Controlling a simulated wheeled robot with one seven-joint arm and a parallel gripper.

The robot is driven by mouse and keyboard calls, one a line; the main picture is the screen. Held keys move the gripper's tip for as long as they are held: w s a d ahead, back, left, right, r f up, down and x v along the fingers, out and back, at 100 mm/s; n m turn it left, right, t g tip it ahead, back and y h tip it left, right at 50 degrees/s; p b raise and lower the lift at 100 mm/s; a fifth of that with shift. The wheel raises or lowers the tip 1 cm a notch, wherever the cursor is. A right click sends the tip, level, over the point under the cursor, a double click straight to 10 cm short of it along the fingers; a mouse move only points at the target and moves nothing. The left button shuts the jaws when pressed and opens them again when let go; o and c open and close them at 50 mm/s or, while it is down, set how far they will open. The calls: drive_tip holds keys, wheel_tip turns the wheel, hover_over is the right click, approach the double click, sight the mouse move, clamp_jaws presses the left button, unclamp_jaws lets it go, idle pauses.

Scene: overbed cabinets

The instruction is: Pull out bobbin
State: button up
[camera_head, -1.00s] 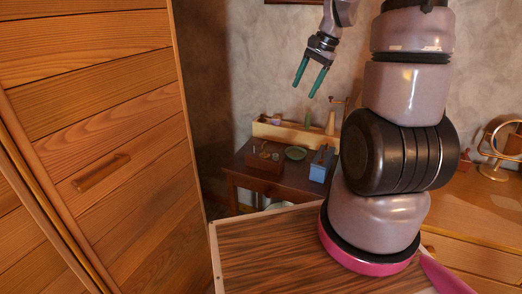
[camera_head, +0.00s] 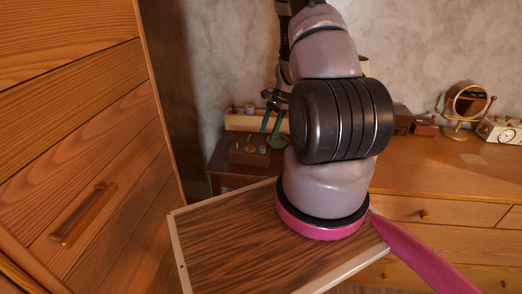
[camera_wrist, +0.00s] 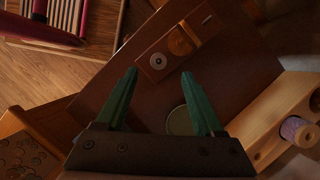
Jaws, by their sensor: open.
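In the head view the block (camera_head: 250,154) sits near the table's front, with small upright pieces on top. My gripper (camera_wrist: 160,75) is open and empty. Its green fingertips are apart, and in the wrist view the disc shows just beyond them. In the head view my gripper (camera_head: 270,130) hangs near the block; whether it touches is unclear.
A pale wooden box (camera_wrist: 265,115) with a purple-white spool (camera_wrist: 298,130) stands at right in the wrist view. A green dish (camera_wrist: 180,120) shows between my fingers. A wooden cabinet (camera_head: 90,130) rises at left; a dresser (camera_head: 430,170) with a mirror (camera_head: 466,101) stands at right.

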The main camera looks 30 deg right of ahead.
sight(263, 147)
drive_tip(key=shift+x, duration=3.05)
drive_tip(key=shift+s, duration=0.1)
clamp_jaws()
